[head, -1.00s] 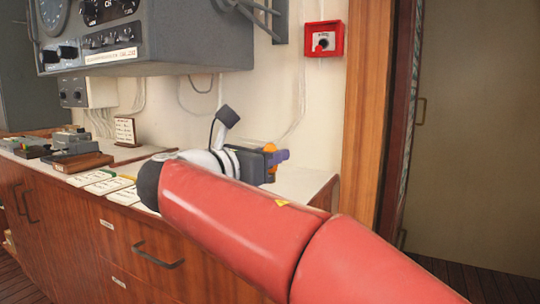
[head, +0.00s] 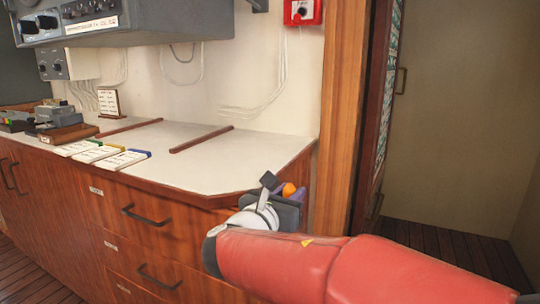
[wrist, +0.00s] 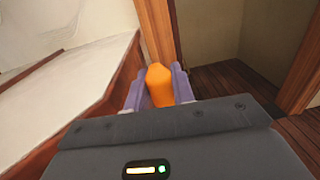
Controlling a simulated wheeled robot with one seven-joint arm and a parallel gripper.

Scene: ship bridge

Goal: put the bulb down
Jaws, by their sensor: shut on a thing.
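The bulb (wrist: 158,88) is an orange, rounded thing held between the purple fingers of my gripper (wrist: 158,94). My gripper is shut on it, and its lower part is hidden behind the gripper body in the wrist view. In the head view the orange tip of the bulb (head: 289,189) shows above my gripper (head: 287,196), by the right front corner of the white-topped counter (head: 205,165). In the wrist view the counter's wooden edge (wrist: 112,98) lies just left of the fingers. I cannot tell how high the bulb is above the counter top.
Wooden strips (head: 202,139) cross the counter top, which is clear at its right part. Several label cards (head: 122,160) lie along its front edge. A grey device (head: 62,122) stands at the left. A wooden post (head: 345,110) and a doorway are at the right.

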